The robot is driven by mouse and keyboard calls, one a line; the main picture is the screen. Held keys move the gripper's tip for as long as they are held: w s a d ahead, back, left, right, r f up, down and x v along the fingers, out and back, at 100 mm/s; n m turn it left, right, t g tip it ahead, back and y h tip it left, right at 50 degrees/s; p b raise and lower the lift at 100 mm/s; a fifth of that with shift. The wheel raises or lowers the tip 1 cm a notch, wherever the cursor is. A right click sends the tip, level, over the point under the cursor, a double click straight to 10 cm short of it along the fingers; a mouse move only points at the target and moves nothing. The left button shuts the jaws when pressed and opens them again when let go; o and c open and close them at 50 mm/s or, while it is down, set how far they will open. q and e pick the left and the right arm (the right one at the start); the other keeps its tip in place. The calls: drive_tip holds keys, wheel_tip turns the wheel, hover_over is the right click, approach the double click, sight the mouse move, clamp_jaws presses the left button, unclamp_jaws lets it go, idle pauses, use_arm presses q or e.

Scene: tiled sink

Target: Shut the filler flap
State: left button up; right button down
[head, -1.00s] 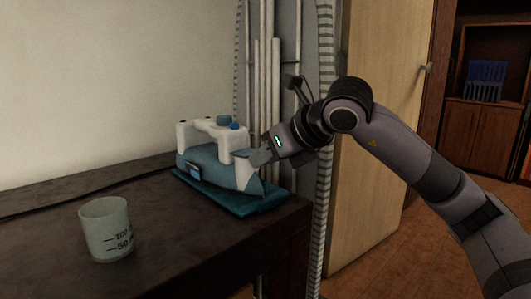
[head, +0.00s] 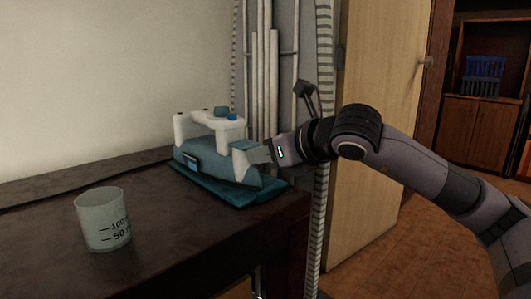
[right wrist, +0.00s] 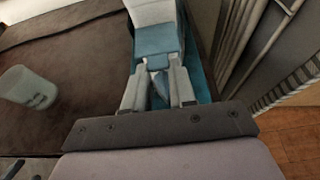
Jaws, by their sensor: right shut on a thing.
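A steam iron (head: 208,162) with a blue-grey body and white handle sits on a teal mat (head: 232,194) near the right end of the dark counter. Blue parts sit on top of its handle. My right gripper (head: 258,153) reaches its front end from the right. In the right wrist view the iron (right wrist: 154,40) runs away from the gripper (right wrist: 159,88), whose fingers lie either side of a blue-grey piece at its front. The gripper is shut on the iron there. I cannot clearly make out the filler flap or its angle. My left gripper is out of view.
A frosted measuring beaker (head: 103,220) stands on the counter (head: 170,250) at front left, with clear room between it and the iron. Vertical pipes (head: 267,85) rise behind the iron. A wooden door (head: 372,130) stands to the right.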

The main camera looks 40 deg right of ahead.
drive_tip(key=c, duration=0.9)
unclamp_jaws()
drive_tip(key=shift+w+f, duration=0.1)
drive_tip(key=shift+f, duration=0.4)
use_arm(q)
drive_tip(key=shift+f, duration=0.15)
use_arm(e)
drive_tip(key=shift+r, duration=0.2)
drive_tip(key=shift+r, duration=0.1)
drive_tip(key=v, duration=0.7)
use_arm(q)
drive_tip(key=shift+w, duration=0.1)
